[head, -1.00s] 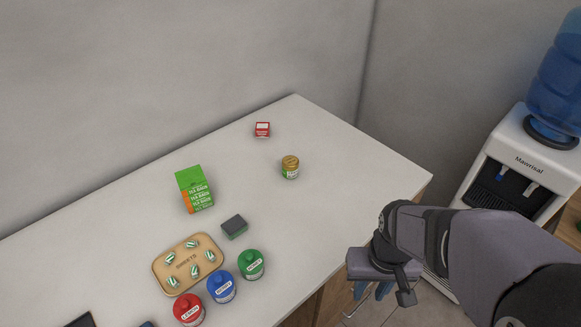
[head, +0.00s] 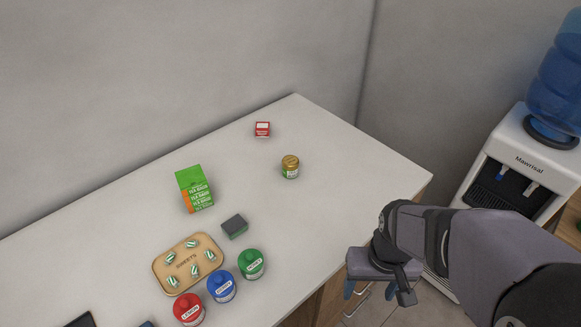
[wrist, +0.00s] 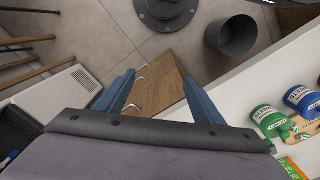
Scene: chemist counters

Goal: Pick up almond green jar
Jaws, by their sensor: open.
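I cannot read "almond" on either. My gripper (head: 370,289) is off the counter's right front edge, apart from both jars. In the wrist view its blue fingers (wrist: 158,78) are spread with nothing between them.
A blue jar (head: 222,287) and a red jar (head: 188,309) stand in line with the green one. A water cooler (head: 510,165) stands at right.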

